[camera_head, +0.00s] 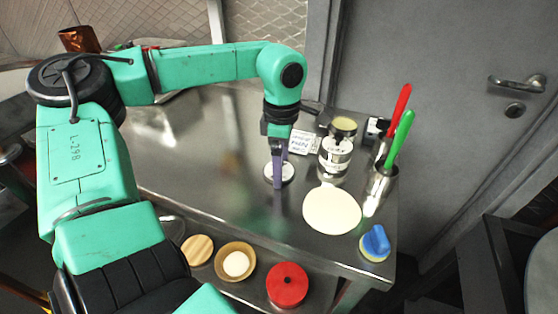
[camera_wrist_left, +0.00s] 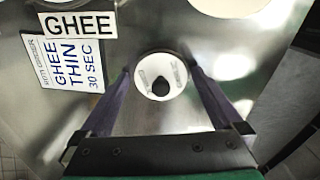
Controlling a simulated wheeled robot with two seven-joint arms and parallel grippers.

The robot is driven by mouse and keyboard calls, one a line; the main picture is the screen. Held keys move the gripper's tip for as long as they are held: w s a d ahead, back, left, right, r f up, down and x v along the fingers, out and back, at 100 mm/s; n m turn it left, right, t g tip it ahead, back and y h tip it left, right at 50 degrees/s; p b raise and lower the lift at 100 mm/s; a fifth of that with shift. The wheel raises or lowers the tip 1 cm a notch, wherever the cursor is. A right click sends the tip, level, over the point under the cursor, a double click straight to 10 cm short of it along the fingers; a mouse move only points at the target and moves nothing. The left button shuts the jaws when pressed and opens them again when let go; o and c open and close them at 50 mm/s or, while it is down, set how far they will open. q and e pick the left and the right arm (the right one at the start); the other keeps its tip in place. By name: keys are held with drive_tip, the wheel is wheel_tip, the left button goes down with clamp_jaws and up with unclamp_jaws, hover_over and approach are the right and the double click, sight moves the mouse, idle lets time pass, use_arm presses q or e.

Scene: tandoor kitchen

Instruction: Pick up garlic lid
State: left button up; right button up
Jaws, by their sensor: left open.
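A small round white lid with a black knob (camera_wrist_left: 152,90) lies on the steel counter, seen from above in the left wrist view. Its white disc also shows in the head view (camera_head: 288,173), partly covered by a finger. Printing on its top is too small to read. My left gripper (camera_head: 278,181) points down over the lid. It is open, with one purple finger on each side of the knob in the left wrist view (camera_wrist_left: 160,76). I cannot tell whether the fingers touch the lid. My right gripper is not in view.
A labelled canister (camera_head: 335,157) and a GHEE card (camera_wrist_left: 78,25) stand close by. A pale flat disc (camera_head: 332,209), a metal cup (camera_head: 382,185) with red- and green-handled tools and a blue-topped item (camera_head: 375,244) are to the right. The steel counter (camera_head: 200,150) is clear left of the lid.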

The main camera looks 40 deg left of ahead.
use_arm(q)
drive_tip(key=c, duration=1)
drive_tip(key=shift+r, duration=0.1)
